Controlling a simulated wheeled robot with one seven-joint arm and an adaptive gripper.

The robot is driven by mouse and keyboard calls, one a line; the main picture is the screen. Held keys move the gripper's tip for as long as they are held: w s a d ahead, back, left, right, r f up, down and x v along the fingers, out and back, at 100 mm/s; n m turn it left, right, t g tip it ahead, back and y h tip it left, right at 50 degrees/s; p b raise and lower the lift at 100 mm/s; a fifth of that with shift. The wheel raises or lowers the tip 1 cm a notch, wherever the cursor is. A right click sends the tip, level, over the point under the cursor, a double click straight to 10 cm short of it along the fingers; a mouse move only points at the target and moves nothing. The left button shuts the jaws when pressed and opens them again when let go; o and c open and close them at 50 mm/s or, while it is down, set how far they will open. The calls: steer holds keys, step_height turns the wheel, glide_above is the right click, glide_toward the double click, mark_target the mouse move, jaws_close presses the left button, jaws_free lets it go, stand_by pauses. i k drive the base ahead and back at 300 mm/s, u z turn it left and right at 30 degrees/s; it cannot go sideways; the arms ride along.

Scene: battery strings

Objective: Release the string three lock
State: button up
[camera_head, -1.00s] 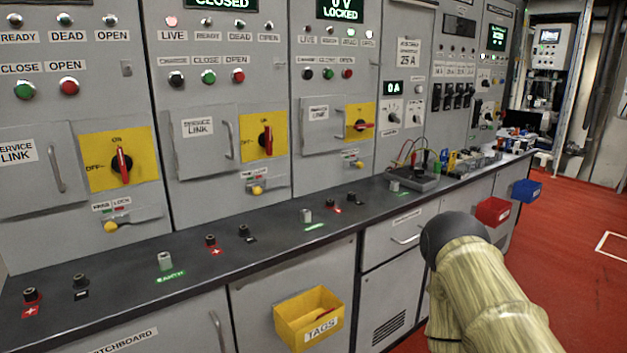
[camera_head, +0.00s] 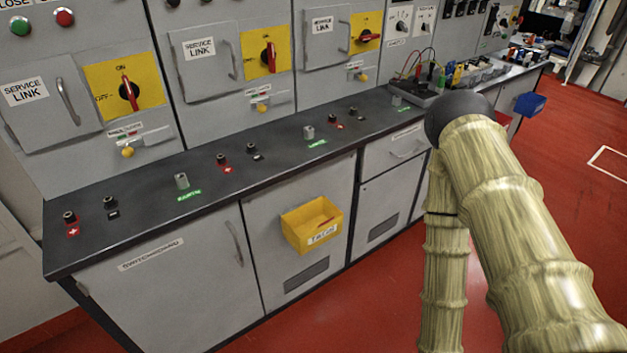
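Three grey string panels stand in a row, each with a yellow switch plate and a small lock slide below it. On the third panel from the left, the red switch handle (camera_head: 367,37) lies sideways. Its lock slide with a yellow knob (camera_head: 361,76) sits below, its label too small to read. The first panel's red handle (camera_head: 129,92) and the second's (camera_head: 270,57) stand upright. Their yellow lock knobs (camera_head: 127,152) and (camera_head: 262,107) show below. My sleeved arm crosses the right side; my gripper is not in view.
A dark bench top (camera_head: 280,157) with terminal posts runs below the panels. A yellow tags bin (camera_head: 312,225) juts from the cabinet front. Test leads and a box (camera_head: 413,92) stand further along, and a blue bin (camera_head: 529,104) is beyond. The red floor at right is clear.

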mark_target(363, 77)
steer(key=k, duration=1.25)
steer(key=z, duration=0.5)
steer(key=i, duration=1.7)
steer(key=u, duration=0.7)
